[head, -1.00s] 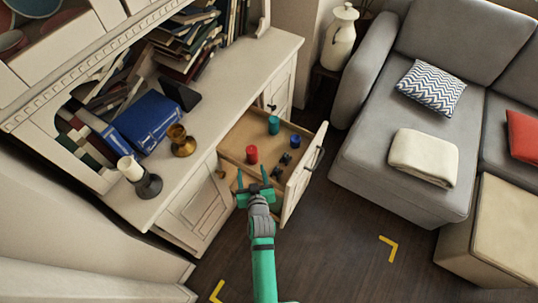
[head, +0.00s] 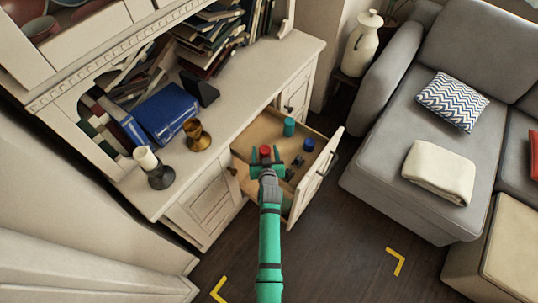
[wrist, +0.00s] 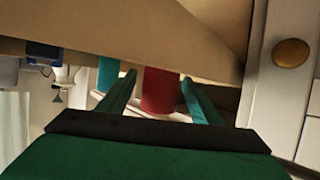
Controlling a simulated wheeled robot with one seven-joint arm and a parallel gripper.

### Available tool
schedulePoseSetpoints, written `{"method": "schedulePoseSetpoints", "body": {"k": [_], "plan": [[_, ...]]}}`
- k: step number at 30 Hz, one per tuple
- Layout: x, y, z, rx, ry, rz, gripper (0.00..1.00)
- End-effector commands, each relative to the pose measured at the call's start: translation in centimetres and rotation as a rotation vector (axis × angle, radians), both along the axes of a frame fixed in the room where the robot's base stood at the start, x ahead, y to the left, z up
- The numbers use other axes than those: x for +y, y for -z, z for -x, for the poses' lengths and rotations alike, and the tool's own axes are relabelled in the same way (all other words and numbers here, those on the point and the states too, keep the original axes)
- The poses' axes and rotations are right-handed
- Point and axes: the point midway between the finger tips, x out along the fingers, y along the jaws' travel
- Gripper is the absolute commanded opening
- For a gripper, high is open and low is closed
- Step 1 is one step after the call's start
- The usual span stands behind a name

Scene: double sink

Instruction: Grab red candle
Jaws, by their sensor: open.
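The red candle (head: 265,151) stands upright in the open drawer (head: 242,143) of the cabinet. In the head view my gripper (head: 267,158) reaches over the drawer at the candle, hiding its lower part. In the wrist view the red candle (wrist: 160,92) shows between the two green fingers of my gripper (wrist: 160,90), a little beyond or between their tips. The fingers are spread apart with a gap on each side of the candle. I cannot tell how deep the candle sits between them.
A teal candle (head: 289,127) and a blue item (head: 308,145) stand in the drawer, with small dark objects (head: 296,163) near my gripper. The drawer front (head: 318,177) is to the right. A brass goblet (head: 197,135) and a white candle on a dark holder (head: 150,164) stand on the cabinet top.

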Motion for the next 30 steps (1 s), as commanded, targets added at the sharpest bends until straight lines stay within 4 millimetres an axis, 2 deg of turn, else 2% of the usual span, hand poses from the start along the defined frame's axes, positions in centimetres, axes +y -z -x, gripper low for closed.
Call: {"method": "schedulePoseSetpoints", "body": {"k": [1, 6, 14, 16, 20, 21, 30], "plan": [[0.1, 0.2, -0.8, 0.000, -0.001, 0.001, 0.59], [0.2, 0.9, -2.2, 0.000, 0.000, 0.000, 0.59], [0.2, 1.0, -2.4, 0.000, 0.001, 0.000, 0.59], [0.2, 1.0, -2.4, 0.000, 0.000, 0.000, 0.47], [0.2, 1.0, -2.4, 0.000, 0.000, 0.000, 0.16], [0.2, 1.0, -2.4, 0.000, 0.000, 0.000, 0.11], [0.2, 0.8, -2.4, -0.001, 0.000, 0.000, 0.11]]}}
